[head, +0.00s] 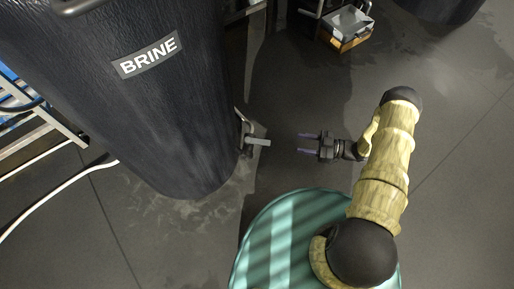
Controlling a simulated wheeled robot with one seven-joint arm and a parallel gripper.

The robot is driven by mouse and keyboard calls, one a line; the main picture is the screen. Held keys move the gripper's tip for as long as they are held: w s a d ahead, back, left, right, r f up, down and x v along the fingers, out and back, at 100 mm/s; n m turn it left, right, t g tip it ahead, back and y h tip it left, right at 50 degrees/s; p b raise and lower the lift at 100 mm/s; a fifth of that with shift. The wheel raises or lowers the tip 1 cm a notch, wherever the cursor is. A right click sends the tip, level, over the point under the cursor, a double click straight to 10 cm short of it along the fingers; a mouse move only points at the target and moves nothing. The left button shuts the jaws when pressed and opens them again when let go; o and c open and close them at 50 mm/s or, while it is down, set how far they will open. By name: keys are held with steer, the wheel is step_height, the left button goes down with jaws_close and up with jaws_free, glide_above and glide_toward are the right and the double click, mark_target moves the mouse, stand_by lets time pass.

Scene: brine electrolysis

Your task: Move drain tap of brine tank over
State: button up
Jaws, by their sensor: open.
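The brine tank (165,120) is a large dark cylinder with a "BRINE" label, at the left of the head view. Its drain tap (257,141) sits low on the tank's right side, with a pale lever pointing right. My gripper (302,143) is open and empty, its two fingers pointing left toward the tap. A clear gap of floor shows between the fingertips and the lever's end. Nothing hides the lever in this view.
A metal tray on a wooden box (347,28) stands at the top. A metal frame (38,125) and a white hose (50,198) lie left of the tank. Another dark vessel (440,8) is at the top right. Open floor lies right of my arm.

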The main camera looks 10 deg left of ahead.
mark_target(257, 141)
steer(key=shift+s+f+g, duration=0.3)
steer(key=shift+s+f, duration=0.2)
steer(key=shift+s, duration=0.05)
steer(key=shift+a, duration=0.1)
steer(key=a+b, duration=0.2)
steer(key=a, duration=0.3)
steer(key=a+b, duration=0.2)
steer(key=a, duration=0.4)
steer(key=s+a+b, duration=0.1)
steer(key=a+b, duration=0.1)
steer(key=a, duration=0.3)
steer(key=shift+s+a+f, duration=0.1)
steer(key=shift+a, duration=0.45)
jaws_close()
